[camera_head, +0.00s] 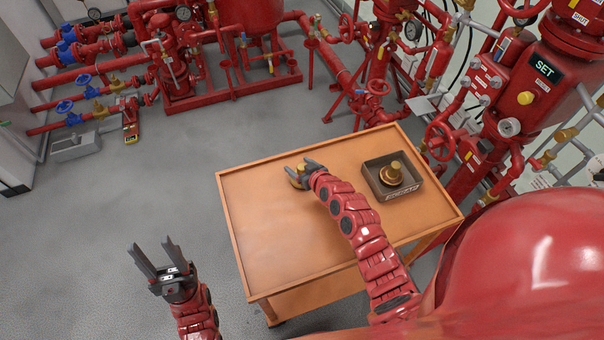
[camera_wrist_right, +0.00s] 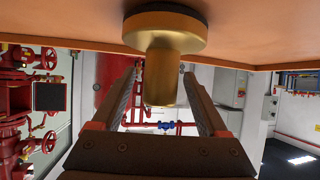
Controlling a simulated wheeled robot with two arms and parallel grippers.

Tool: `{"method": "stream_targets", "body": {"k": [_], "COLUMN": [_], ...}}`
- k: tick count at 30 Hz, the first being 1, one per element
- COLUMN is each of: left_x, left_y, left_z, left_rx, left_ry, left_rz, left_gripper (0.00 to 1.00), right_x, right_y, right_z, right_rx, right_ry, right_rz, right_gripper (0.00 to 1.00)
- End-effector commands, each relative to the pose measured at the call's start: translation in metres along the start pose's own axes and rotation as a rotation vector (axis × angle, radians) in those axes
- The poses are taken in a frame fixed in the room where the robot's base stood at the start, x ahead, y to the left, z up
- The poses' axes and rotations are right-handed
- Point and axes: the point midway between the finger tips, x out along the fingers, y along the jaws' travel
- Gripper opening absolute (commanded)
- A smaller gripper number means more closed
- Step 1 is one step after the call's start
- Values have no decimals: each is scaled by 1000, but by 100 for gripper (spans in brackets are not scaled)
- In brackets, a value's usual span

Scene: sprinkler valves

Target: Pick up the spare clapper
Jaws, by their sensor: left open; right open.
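A brass, knob-like piece (camera_head: 297,181) with a round base and a narrower stem is on the orange table top (camera_head: 262,225). My right gripper (camera_head: 301,172) is open around it. In the right wrist view the stem of this brass piece (camera_wrist_right: 162,77) lies between the two fingers, with gaps on both sides. A second piece, a coppery disc with a brass knob (camera_head: 392,172), sits in a dark tray (camera_head: 412,190) at the table's right. I cannot tell which is the spare clapper; the tray's label is unreadable. My left gripper (camera_head: 151,244) is open and empty, left of the table.
Red pipework with blue valve handles (camera_head: 64,106) stands at the back left. A red valve assembly (camera_head: 500,85) with a SET sign (camera_head: 544,68) stands close to the table's right. The table's left half is clear. Grey floor (camera_head: 90,220) is open to the left.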

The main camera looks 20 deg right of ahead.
Motion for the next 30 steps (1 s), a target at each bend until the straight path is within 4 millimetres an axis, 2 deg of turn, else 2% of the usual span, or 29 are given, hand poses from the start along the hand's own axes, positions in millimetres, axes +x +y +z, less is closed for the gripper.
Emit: {"method": "stream_targets", "body": {"k": [4, 12, 14, 25, 30], "left_x": [0, 0, 0, 0, 0], "left_y": [0, 0, 0, 0, 0], "left_z": [0, 0, 0, 0, 0], "left_rx": [0, 0, 0, 0, 0], "left_ry": [0, 0, 0, 0, 0], "left_rz": [0, 0, 0, 0, 0], "left_gripper": [50, 50, 50, 50, 50], "right_x": [11, 12, 12, 12, 12], "right_y": [0, 0, 0, 0, 0], "right_z": [0, 0, 0, 0, 0], "right_rx": [0, 0, 0, 0, 0], "right_ry": [1, 2, 2, 2, 2], "right_rz": [2, 2, 2, 1, 1], "right_gripper": [77, 77, 68, 1, 0]}}
